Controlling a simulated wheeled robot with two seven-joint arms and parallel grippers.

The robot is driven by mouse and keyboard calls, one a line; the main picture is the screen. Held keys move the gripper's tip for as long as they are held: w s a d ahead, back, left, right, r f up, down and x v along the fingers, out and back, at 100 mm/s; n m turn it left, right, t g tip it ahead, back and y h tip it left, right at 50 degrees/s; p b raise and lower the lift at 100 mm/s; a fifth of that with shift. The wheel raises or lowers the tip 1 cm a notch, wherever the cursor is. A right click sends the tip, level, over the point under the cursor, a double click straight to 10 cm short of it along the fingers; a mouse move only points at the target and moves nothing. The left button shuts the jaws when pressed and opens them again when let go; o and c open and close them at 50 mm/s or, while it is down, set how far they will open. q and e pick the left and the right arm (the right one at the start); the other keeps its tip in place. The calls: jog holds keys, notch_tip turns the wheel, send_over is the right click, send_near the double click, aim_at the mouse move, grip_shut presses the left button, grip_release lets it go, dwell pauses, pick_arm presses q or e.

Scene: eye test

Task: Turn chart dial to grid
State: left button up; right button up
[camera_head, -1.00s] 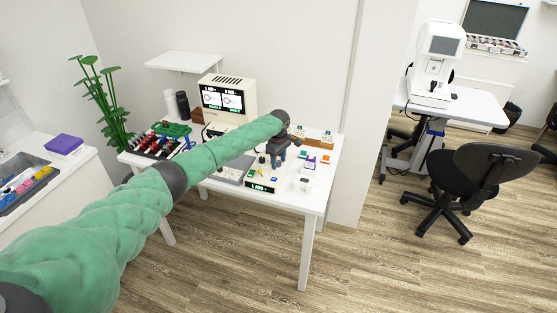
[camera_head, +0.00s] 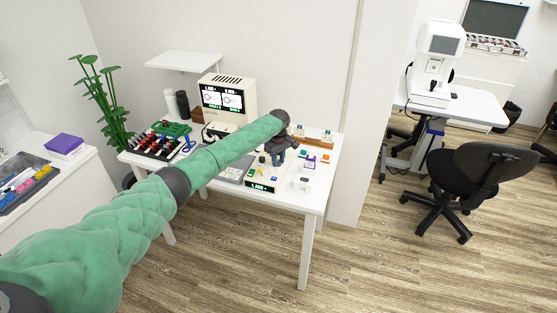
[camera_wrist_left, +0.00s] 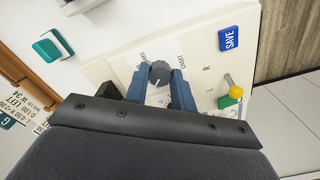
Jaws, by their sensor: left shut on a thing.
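The chart dial (camera_wrist_left: 159,72) is a small dark grey round knob on a cream panel (camera_wrist_left: 205,75) in the left wrist view. My left gripper (camera_wrist_left: 159,82) has one blue finger on each side of the dial and is shut on it. A pale mark shows on the knob, but I cannot tell which setting it points to. The labels around it are partly hidden and too small to read surely. In the head view my left gripper (camera_head: 275,158) reaches down to the console on the white table (camera_head: 313,200); the dial is hidden there. My right gripper is not in view.
A blue SAVE button (camera_wrist_left: 229,38) and a yellow-knobbed lever (camera_wrist_left: 235,93) sit close right of the fingers. A monitor (camera_head: 228,97) stands behind, a tool rack (camera_head: 163,140) to its left. Small coloured blocks (camera_head: 310,160) lie right of the gripper. An office chair (camera_head: 475,185) stands right.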

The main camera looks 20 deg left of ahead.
pick_arm(q)
jog(key=m, duration=0.3)
jog(key=shift+m, duration=0.4)
jog(key=m, duration=0.3)
jog(key=shift+m, duration=0.3)
jog(key=m, duration=0.3)
jog(key=shift+m, duration=0.8)
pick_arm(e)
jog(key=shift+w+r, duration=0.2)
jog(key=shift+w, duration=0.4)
pick_arm(q)
jog(key=shift+m, duration=0.3)
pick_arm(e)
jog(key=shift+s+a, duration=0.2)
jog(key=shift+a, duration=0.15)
